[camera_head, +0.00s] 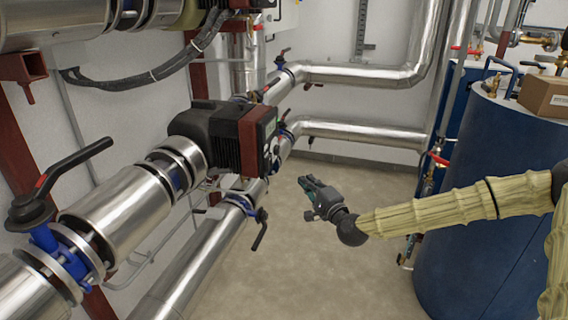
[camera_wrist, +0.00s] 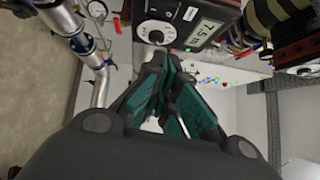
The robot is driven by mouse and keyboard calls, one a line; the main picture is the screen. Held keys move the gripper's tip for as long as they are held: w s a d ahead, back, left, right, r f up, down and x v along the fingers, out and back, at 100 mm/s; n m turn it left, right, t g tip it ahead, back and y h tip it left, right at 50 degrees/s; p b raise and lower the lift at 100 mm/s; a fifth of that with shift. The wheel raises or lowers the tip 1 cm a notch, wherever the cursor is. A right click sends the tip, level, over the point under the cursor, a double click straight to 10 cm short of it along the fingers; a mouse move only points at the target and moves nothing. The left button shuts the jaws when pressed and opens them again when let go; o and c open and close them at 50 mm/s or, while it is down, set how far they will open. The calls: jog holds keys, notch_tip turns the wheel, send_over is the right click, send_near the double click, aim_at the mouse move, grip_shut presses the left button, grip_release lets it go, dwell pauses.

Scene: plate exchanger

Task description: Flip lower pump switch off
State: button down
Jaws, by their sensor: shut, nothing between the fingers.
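The lower pump (camera_head: 212,130) is a black and dark red unit on the silver pipe, left of centre in the head view. Its control face (camera_head: 269,128) is seen at a steep angle there. In the wrist view a pump control panel (camera_wrist: 207,30) with a digital display fills the top, with a white round dial (camera_wrist: 156,33) beside it. I cannot make out the switch for certain. My gripper (camera_head: 306,184) is shut and empty, in open air right of and below the pump. In the wrist view its teal fingers (camera_wrist: 166,75) point toward the panel, apparently without touching it.
A black-handled valve (camera_head: 55,180) is at left. A lower pipe (camera_head: 205,255) with a dark lever (camera_head: 260,230) runs under the pump. A blue tank (camera_head: 470,180) carrying a cardboard box (camera_head: 546,96) stands at right. The floor (camera_head: 320,265) below my gripper is clear.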

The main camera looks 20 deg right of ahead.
jog(key=shift+w+a, duration=0.15)
jog(key=shift+a, duration=0.05)
jog(key=p, duration=0.2)
send_near(269, 162)
jog(key=w+d, duration=0.5)
jog(key=shift+w+a+r+p, duration=0.3)
jog(key=shift+w+a, duration=0.4)
jog(key=shift+a, duration=0.1)
jog(key=shift+w+a+r+p, duration=0.25)
jog(key=shift+w+a+p, duration=0.05)
jog(key=shift+w+a, duration=0.5)
jog(key=shift+a, duration=0.1)
